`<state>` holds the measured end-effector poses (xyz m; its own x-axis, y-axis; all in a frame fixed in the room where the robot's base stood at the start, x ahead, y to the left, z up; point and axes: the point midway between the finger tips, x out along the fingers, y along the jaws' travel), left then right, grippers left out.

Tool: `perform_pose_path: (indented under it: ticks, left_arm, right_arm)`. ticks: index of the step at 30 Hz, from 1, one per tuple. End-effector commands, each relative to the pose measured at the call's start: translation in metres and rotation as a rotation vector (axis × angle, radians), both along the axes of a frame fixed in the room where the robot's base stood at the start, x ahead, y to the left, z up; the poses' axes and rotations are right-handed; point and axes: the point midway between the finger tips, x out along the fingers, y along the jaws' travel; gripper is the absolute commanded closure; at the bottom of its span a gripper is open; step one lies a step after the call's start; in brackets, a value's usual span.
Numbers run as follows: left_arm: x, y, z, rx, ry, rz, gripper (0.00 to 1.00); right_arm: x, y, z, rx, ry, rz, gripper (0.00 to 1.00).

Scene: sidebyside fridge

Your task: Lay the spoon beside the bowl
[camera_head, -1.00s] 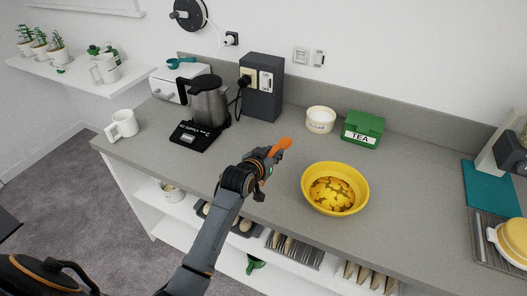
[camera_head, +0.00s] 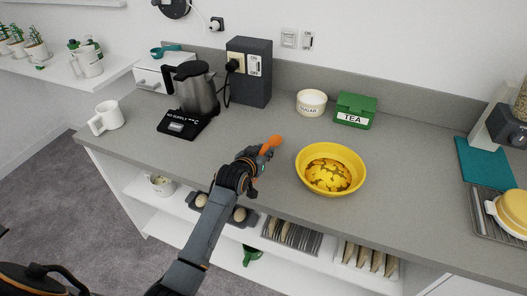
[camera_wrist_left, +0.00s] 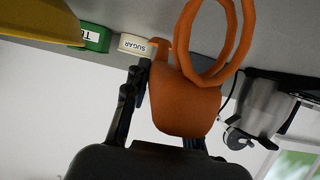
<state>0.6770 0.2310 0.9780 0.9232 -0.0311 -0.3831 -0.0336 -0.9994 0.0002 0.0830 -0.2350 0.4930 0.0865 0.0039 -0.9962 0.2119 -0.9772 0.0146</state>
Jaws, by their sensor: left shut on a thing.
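The yellow bowl (camera_head: 305,178) stands upright on the grey counter with yellow pieces inside. Part of the yellow bowl (camera_wrist_left: 35,20) shows at that view's upper left corner. Whether the spoon touches the counter cannot be told. My right gripper is not in view.
A sugar pot (camera_head: 311,103) and green tea box (camera_head: 355,110) stand behind the bowl. A kettle (camera_head: 198,92) and black scale (camera_head: 183,124) are at the left, with a white mug (camera_head: 107,117). A drying rack (camera_head: 490,222) is at the right. Counter left of the bowl is clear.

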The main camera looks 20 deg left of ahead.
Motion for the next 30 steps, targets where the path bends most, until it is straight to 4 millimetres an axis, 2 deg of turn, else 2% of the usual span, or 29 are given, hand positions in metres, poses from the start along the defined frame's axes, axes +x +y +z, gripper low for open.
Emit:
perform_pose_path:
  ticks: [1,5,17,30]
  left_arm:
    - [0.000,0.000,-0.006,-0.001,-0.001,0.000,1.00]
    - [0.000,0.000,-0.009,-0.001,-0.001,0.000,1.00]
    - [0.000,0.000,-0.008,0.000,-0.001,0.000,1.00]
    - [0.000,0.000,-0.017,0.000,0.000,0.000,1.00]
  right_arm:
    - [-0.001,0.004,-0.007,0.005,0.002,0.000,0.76]
    - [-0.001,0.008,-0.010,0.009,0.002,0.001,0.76]
    - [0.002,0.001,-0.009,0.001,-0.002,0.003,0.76]
    - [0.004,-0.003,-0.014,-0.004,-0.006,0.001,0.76]
